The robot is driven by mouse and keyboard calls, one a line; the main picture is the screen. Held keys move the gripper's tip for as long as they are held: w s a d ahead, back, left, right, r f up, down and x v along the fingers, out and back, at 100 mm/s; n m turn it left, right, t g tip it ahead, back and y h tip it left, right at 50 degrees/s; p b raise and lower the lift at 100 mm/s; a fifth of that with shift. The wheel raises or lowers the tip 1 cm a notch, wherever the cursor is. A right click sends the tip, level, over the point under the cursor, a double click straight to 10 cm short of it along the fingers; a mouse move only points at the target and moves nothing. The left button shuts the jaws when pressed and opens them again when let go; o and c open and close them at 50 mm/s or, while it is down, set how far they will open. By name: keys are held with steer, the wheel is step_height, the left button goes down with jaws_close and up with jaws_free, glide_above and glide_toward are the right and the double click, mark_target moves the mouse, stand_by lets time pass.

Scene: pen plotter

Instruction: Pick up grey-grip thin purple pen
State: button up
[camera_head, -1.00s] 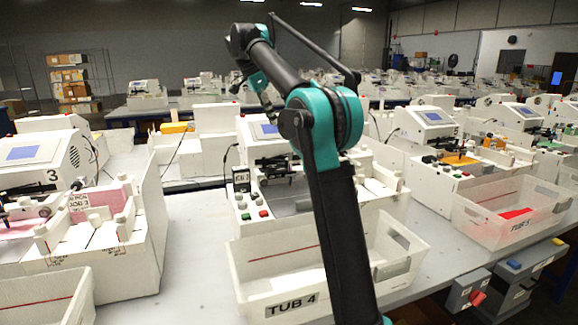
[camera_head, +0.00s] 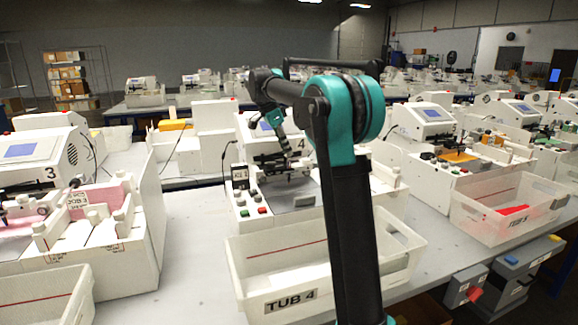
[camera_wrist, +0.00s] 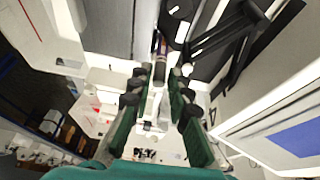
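In the wrist view a thin pen (camera_wrist: 161,46) with a purple part and a greyish end shows just beyond and between my fingertips. It looks like the grey-grip thin purple pen, but it is small and partly hidden. My gripper (camera_wrist: 157,82) is open, with a green and black finger on either side and a gap between them. In the head view my gripper (camera_head: 291,165) hangs down at the pen carriage of plotter 4 (camera_head: 248,200). The pen cannot be made out there. I cannot tell whether a finger touches it.
A clear tub marked TUB 4 (camera_head: 291,302) stands in front of plotter 4. Plotter 3 (camera_head: 40,160) stands at the left, and TUB 5 (camera_head: 480,219) with a red item at the right. The black carriage parts (camera_wrist: 225,35) lie close to my fingers. Bare table (camera_head: 190,245) lies left of plotter 4.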

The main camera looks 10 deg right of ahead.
mark_target(289, 167)
steer(key=shift+x, duration=1.45)
steer(key=shift+c, duration=0.4)
jaws_close()
steer(key=shift+r, duration=0.1)
